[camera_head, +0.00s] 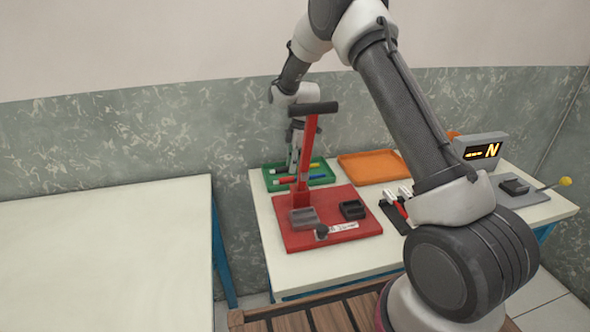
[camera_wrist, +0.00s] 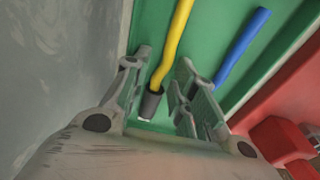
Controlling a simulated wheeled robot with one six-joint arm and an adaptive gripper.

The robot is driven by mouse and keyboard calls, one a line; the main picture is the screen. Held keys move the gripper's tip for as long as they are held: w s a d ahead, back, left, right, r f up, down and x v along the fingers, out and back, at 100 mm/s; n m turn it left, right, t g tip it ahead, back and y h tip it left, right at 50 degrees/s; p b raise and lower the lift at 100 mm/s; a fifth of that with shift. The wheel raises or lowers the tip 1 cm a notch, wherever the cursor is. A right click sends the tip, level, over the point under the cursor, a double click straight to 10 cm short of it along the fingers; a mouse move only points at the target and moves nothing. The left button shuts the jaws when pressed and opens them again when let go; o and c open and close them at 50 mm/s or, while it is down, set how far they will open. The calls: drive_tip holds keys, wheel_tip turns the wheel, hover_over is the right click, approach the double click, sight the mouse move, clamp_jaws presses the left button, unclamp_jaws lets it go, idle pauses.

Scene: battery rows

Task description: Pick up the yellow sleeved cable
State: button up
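The yellow sleeved cable (camera_wrist: 172,45) lies in the green tray (camera_head: 325,182), its dark end piece (camera_wrist: 150,103) towards my wrist camera. My gripper (camera_wrist: 163,60) is open, with one finger on each side of the cable near that end. Gaps show between cable and fingers; whether they are at its depth I cannot tell. In the head view my gripper (camera_head: 295,160) points down over the tray, partly behind the red press post. A blue cable (camera_wrist: 242,45) lies right of my right finger in the wrist view.
A red press (camera_head: 304,145) on a red base plate (camera_head: 285,238) stands just in front of the tray. An orange tray (camera_head: 372,168) is to the right. A grey display unit (camera_head: 482,150) stands further right. The left table (camera_head: 110,250) is bare.

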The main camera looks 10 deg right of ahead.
clamp_jaws()
drive_tip(key=shift+r, duration=0.1)
wheel_tip(320, 180, up, 10)
idle(0.5)
